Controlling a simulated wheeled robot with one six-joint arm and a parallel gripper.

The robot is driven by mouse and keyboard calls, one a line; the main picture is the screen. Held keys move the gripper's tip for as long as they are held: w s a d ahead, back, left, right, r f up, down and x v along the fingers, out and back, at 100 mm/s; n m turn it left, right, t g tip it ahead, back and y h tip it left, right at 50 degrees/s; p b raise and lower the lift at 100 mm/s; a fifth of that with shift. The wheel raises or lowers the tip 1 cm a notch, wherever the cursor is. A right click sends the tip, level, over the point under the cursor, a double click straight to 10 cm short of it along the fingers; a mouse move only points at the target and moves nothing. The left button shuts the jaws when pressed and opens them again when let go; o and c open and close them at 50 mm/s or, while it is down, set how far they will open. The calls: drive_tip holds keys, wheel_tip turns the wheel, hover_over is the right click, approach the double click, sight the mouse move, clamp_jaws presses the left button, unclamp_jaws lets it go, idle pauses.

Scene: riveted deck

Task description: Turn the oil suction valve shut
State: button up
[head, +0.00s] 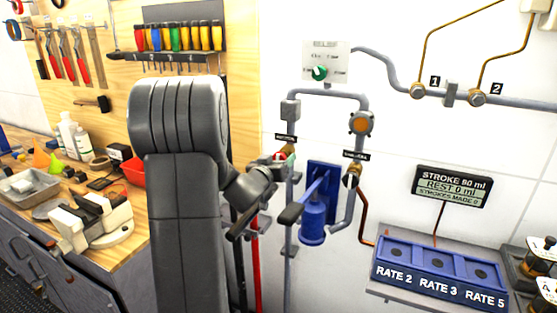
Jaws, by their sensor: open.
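A small valve (283,156) with red and green on it sits on the left grey pipe, under a small black label (285,137) that is hard to read. A second valve (351,180) with a black and white handle sits on the right pipe, under another small label. I cannot read for sure which is the oil suction valve. My gripper (273,172) is open, right at the left valve and partly covering it. I cannot tell whether it touches the valve, and its fingertips are hard to make out.
A blue pump (314,215) with a dark lever (290,214) stands close to the right of my gripper. A display (451,187) reads rest 0 ml, strokes made 0. A blue rate box (440,275) is lower right. A cluttered workbench (130,250) is at left.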

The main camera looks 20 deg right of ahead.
drive_tip(key=c, duration=1)
drive_tip(key=shift+f+m+b, duration=0.1)
drive_tip(key=shift+m+b, duration=0.2)
drive_tip(key=shift+b, duration=0.05)
drive_tip(key=m+b, duration=0.2)
drive_tip(key=shift+f+m, duration=0.1)
drive_tip(key=shift+m, duration=0.2)
drive_tip(key=m+b, duration=0.3)
drive_tip(key=m, duration=0.2)
drive_tip(key=shift+m+b, duration=0.3)
drive_tip(key=shift+b, duration=0.1)
drive_tip(key=m+b, duration=0.2)
drive_tip(key=m, duration=0.2)
drive_tip(key=shift+s+b, duration=0.1)
drive_tip(key=shift+b, duration=0.25)
drive_tip(key=m+b, duration=0.2)
drive_tip(key=m, duration=0.3)
